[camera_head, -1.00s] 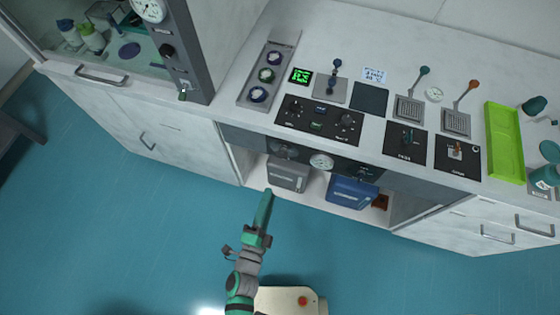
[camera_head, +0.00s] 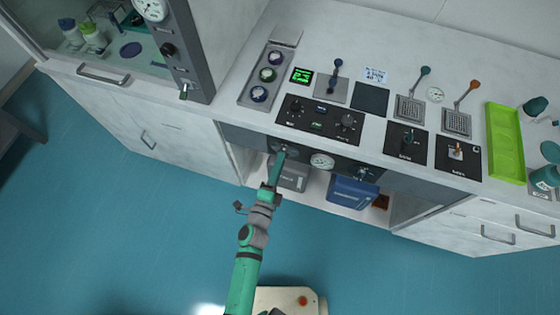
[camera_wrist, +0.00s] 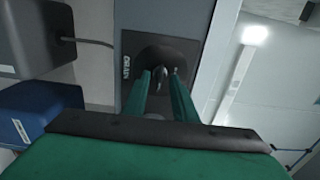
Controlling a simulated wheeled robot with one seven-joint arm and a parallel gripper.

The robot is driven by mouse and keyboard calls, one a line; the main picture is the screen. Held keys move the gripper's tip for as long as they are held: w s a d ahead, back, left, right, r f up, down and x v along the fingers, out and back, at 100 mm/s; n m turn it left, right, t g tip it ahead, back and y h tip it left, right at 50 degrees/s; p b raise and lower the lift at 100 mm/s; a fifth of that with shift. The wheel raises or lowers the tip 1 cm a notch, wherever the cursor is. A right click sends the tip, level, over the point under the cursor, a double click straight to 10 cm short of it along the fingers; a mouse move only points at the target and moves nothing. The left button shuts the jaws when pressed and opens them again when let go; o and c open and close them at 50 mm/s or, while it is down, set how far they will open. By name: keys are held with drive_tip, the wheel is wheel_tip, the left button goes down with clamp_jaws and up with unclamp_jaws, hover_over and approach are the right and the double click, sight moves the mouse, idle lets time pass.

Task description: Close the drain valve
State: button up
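The drain valve (camera_wrist: 157,60) shows in the wrist view as a dark round fitting on a grey panel, with a lettered label that appears to read DRAIN beside it. A small metallic handle (camera_wrist: 162,74) sticks out from it. My gripper (camera_wrist: 161,76) has its two green fingers apart, with the handle between the tips; I cannot tell whether they touch it. In the head view my gripper (camera_head: 282,153) reaches the left end of the dark panel under the counter and partly covers the valve (camera_head: 290,147).
A round gauge (camera_head: 322,161) and another valve (camera_head: 362,172) sit to the right on the same panel. A grey container (camera_head: 293,178) and a blue container (camera_head: 352,191) stand in the open bay below. The counter (camera_head: 240,125) overhangs above.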

drive_tip(key=shift+w+d, duration=0.1)
drive_tip(key=shift+w, duration=0.25)
drive_tip(key=shift+c, duration=0.5)
clamp_jaws()
drive_tip(key=shift+f+n, duration=0.1)
drive_tip(key=shift+n, duration=8.9)
